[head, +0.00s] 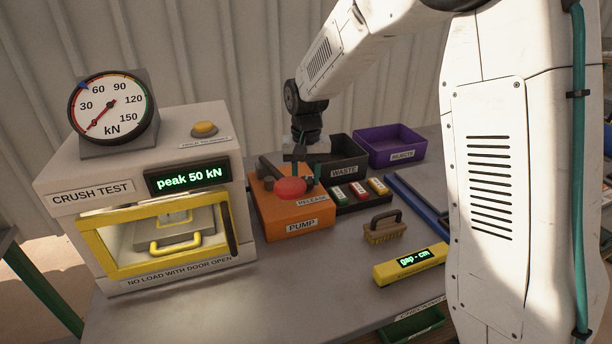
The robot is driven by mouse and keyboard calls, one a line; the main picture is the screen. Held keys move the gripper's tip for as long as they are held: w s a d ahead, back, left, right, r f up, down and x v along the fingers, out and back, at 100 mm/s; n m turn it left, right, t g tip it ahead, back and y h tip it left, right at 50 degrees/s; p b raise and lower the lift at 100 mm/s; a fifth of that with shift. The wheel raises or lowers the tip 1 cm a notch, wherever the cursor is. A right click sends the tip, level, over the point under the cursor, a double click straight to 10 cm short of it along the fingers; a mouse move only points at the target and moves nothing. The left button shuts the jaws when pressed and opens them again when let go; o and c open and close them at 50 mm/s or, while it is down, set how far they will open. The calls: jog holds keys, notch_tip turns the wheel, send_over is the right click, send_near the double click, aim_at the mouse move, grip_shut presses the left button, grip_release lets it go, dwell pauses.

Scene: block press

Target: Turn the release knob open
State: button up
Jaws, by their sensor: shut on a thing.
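The orange pump box (268,212) stands on the table to the right of the crush test press, with labels "PUMP" and "RELEASE" on it. The red round release knob (290,188) is on its top, just behind the "RELEASE" label. My gripper (304,172) reaches down over the box and is shut on the knob. The fingertips are small and partly hidden, so the knob's turn angle cannot be read. A dark pump lever (268,168) lies at the left of the gripper.
The press (50,180) has a yellow-framed door, a dial near its low end and a "peak 50 kN" display. Behind the box are a black waste bin (345,171) and a purple reject bin (421,143). A brush (384,234) and yellow gauge (388,276) lie in front.

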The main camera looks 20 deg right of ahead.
aim_at(306, 180)
jog(key=o, duration=1)
jog(key=shift+a, duration=0.1)
notch_tip(306, 180, up, 8)
jog(key=shift+f, duration=0.1)
